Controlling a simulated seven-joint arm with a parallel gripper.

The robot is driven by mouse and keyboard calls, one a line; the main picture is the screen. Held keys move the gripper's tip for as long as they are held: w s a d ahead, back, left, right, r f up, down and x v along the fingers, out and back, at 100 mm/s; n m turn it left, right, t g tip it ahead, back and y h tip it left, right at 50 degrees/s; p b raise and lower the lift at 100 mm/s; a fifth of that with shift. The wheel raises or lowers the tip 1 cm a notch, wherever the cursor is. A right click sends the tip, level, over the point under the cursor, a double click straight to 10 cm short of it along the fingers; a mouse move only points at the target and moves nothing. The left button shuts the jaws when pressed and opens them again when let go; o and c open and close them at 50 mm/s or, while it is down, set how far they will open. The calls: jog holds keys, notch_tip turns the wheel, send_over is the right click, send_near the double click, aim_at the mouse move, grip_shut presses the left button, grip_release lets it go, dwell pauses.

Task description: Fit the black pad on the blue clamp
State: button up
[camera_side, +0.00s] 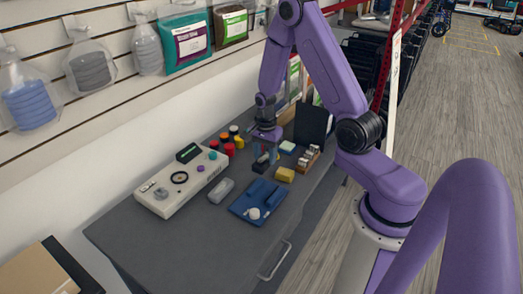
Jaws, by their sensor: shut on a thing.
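My gripper (265,151) points down over the far middle of the grey bench. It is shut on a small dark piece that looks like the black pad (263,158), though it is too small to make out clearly. Blue parts that may be the blue clamp (272,155) show right at the fingertips. I cannot tell whether the pad and the clamp touch, and the gripper partly hides both.
In front lie a blue tray (243,211) with a white round part, a grey block (221,190) and a yellow block (285,174). A wooden rack (307,160) stands right. The bench's front left is clear.

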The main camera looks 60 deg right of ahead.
aim_at(265, 170)
jog(key=a+f, duration=0.1)
jog(key=s+a+f, duration=0.1)
jog(key=f, duration=0.1)
jog(key=shift+s+a+m, duration=0.15)
jog(key=shift+s+m, duration=0.05)
jog(key=shift+m, duration=0.1)
jog(key=shift+f, duration=2.7)
jog(key=shift+f, duration=1)
jog(key=o, duration=1.6)
jog(key=shift+r, duration=3)
